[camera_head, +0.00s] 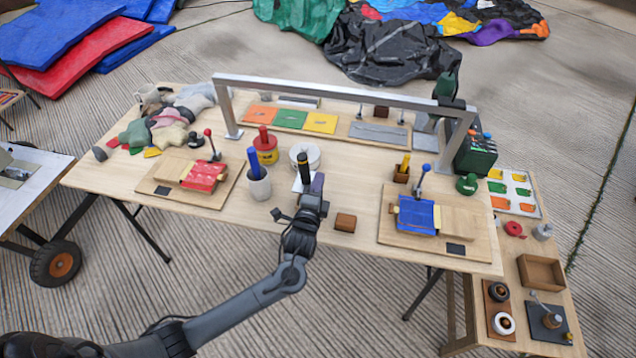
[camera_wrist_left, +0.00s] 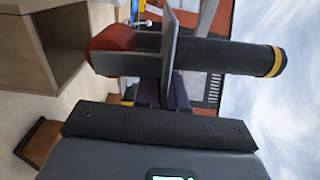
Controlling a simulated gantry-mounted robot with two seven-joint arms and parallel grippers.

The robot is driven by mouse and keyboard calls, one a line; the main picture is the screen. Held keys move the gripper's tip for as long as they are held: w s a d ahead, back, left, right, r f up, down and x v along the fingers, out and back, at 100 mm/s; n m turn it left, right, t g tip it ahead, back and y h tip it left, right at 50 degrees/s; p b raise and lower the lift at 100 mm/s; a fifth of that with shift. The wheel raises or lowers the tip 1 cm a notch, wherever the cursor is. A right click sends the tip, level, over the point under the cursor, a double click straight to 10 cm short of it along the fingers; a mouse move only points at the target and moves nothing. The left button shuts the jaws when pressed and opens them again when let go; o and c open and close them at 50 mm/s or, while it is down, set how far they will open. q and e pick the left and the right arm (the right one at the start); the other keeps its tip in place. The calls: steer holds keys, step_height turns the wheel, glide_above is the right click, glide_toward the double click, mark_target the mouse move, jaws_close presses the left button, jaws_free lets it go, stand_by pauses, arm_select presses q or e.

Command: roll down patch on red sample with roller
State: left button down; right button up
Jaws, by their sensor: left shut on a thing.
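The red sample (camera_head: 204,176) lies on a wooden board at the left of the table, with a red-knobbed lever beside it. I cannot make out a separate patch on it. My left gripper (camera_head: 311,186) is over the table's front middle, well right of the red sample. It is shut on the roller (camera_head: 303,161), whose black handle has a yellow band. The left wrist view shows the roller's handle (camera_wrist_left: 225,58) across the fingers and its reddish-brown wheel at the left. The fingers hide part of the roller. My right gripper is not in view.
A white roll (camera_head: 304,153) is behind. A blue sample (camera_head: 418,215) sits on the right board. A grey metal frame (camera_head: 340,88) spans the back.

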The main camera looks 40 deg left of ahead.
arm_select(q)
steer(key=shift+s+a+f+p, duration=0.1)
steer(key=shift+a+f+p, duration=0.15)
steer(key=shift+p, duration=0.1)
stand_by(0.4)
steer(key=shift+f, duration=0.25)
stand_by(0.4)
steer(key=shift+f, duration=0.1)
steer(key=shift+f+b, duration=0.4)
steer(key=shift+f, duration=0.2)
steer(key=shift+f, duration=0.15)
steer(key=shift+f, duration=0.4)
steer(key=shift+f+b, duration=0.25)
steer(key=shift+b, duration=0.1)
steer(key=shift+f, duration=0.45)
steer(key=shift+f, duration=0.1)
